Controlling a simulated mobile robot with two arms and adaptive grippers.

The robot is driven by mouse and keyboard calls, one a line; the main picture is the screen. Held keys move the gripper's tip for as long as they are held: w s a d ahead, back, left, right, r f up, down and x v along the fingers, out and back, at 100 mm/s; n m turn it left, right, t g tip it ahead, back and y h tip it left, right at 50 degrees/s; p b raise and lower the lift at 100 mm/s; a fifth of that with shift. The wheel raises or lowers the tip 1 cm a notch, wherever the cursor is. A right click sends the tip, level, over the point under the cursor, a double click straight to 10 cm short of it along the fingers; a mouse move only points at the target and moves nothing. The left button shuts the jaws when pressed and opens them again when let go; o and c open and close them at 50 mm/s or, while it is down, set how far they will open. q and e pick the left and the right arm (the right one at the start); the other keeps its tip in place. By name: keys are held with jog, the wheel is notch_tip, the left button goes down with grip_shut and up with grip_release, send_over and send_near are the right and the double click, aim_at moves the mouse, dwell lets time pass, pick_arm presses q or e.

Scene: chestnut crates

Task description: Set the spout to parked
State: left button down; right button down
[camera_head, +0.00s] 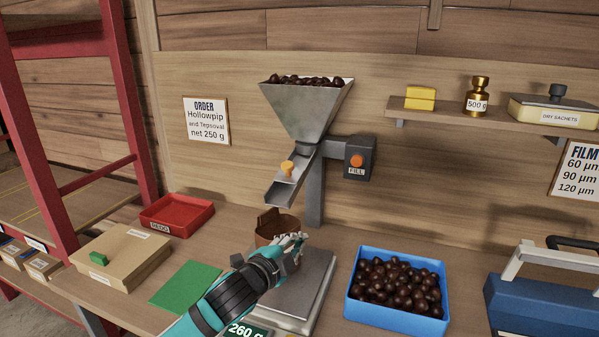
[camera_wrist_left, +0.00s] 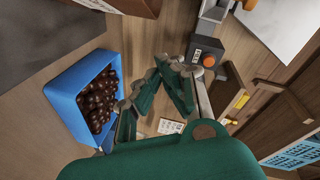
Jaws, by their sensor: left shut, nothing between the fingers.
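The spout (camera_head: 290,182) is a grey metal chute under the hopper (camera_head: 308,110). It slopes down to the left and carries an orange knob (camera_head: 287,167). Its lower end hangs above a brown container (camera_head: 274,226) on the scale (camera_head: 299,290). My left gripper (camera_head: 299,241) is shut and empty, at the right front side of the container and below the spout, apart from the knob. Its green fingers show in the left wrist view (camera_wrist_left: 160,92). The gripper hides part of the container. My right gripper is in neither view.
The hopper holds dark chestnuts. A grey box with an orange button marked FILL (camera_head: 358,160) sits right of the spout. A red tray (camera_head: 177,216) and green mat (camera_head: 186,286) lie left.

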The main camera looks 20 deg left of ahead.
aim_at(299, 171)
pick_arm(q)
jog(key=w+a+r+m+t+h, duration=0.1)
jog(key=w+r+m, duration=0.3)
jog(key=r, duration=0.6)
jog(key=shift+w+a+r+t, duration=0.4)
jog(key=shift+a+t, duration=0.2)
jog(key=shift+a, duration=0.05)
jog(key=p+x, duration=0.3)
jog(key=x, duration=0.7)
jog(key=a, duration=0.1)
jog(key=a+p, duration=0.2)
jog(key=shift+s+a+f, duration=0.25)
jog(key=shift+s+a, duration=0.05)
jog(key=shift+a, duration=0.1)
jog(key=shift+w+d, duration=0.1)
jog(key=shift+d, duration=0.05)
jog(key=shift+h, duration=0.4)
